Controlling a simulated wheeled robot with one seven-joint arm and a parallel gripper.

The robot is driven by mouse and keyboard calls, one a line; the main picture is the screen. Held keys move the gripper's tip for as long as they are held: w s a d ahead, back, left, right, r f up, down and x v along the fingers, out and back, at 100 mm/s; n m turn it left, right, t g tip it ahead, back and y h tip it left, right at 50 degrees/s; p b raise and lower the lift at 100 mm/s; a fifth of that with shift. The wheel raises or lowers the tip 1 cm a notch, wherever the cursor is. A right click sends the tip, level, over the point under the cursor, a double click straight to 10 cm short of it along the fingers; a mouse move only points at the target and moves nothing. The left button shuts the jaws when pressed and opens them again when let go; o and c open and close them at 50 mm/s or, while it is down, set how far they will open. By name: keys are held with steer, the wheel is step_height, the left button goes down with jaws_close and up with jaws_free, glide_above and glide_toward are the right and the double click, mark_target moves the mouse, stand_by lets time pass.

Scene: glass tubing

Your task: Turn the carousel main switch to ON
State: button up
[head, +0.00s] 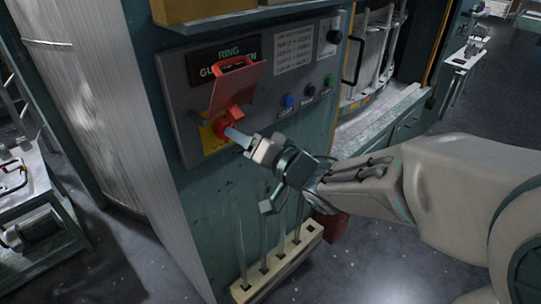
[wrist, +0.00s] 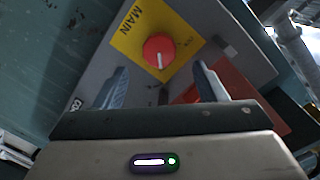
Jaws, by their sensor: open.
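The main switch is a round red knob (wrist: 158,50) on a yellow plate (wrist: 128,42) marked "MAIN". A pale line on the knob points toward the bottom of the wrist view. In the head view the knob (head: 222,127) is partly hidden by my fingers, and the yellow plate (head: 209,140) shows beside it. A red cover (head: 238,90) stands raised above the knob. My gripper (wrist: 161,78) is open, its two fingers apart and facing the knob, with nothing between them. In the head view my gripper (head: 237,137) is close to the knob; contact cannot be told.
A cream rack (head: 277,268) with upright glass tubes stands below. A cluttered cart (head: 40,190) is at left.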

steer(key=b+v, duration=0.3)
steer(key=v, duration=0.4)
steer(key=shift+s+d, duration=0.2)
steer(key=w+d+f+m+t+h, duration=0.1)
steer(key=d+f+m+h, duration=0.15)
steer(key=d+h, duration=0.45)
steer(key=w+d+f+m+h, duration=0.1)
steer(key=w+d+f+h, duration=0.15)
steer(key=d+h, duration=0.45)
steer(key=s+d+f+n+g, duration=0.1)
steer(key=s+f+g, duration=0.1)
steer(key=s, duration=0.2)
steer(key=s+d+f+g, duration=0.2)
steer(key=s+g, duration=0.1)
steer(key=s, duration=0.2)
steer(key=s+d+f+n+g+y, duration=0.1)
steer(key=s+d+f+g, duration=0.1)
steer(key=s, duration=0.3)
steer(key=shift+f+n+g, duration=0.35)
steer(key=shift+f+g, duration=0.25)
steer(key=shift+g, duration=0.1)
steer(key=shift+s, duration=0.15)
